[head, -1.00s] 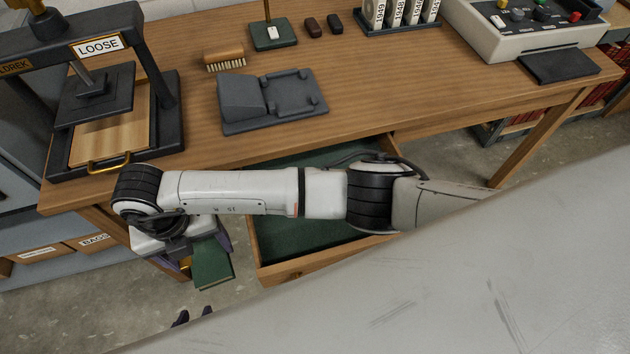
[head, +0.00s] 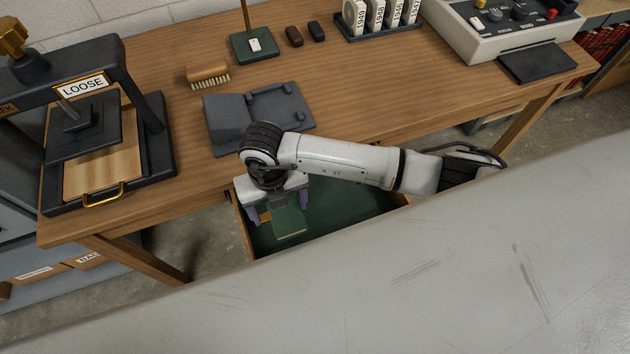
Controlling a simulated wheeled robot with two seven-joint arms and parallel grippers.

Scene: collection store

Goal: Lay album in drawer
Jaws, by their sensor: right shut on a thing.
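The album (head: 289,222) is a small green book with a pale page edge. My right gripper (head: 278,212) is shut on it, pointing down, with purple fingers on either side. The album shows over the left part of the open drawer (head: 345,218), which has a green lining and wooden walls. I cannot tell whether the album touches the drawer floor. My right arm hides part of the drawer's back edge, and the pale surface in front hides its near side. My left gripper is not in view.
The wooden table (head: 360,115) bears a grey cradle (head: 225,125), a brush (head: 207,74), a press (head: 105,150) marked LOOSE at left, a green lamp base (head: 253,46), a rack of year-labelled files (head: 380,20) and a control box (head: 500,30).

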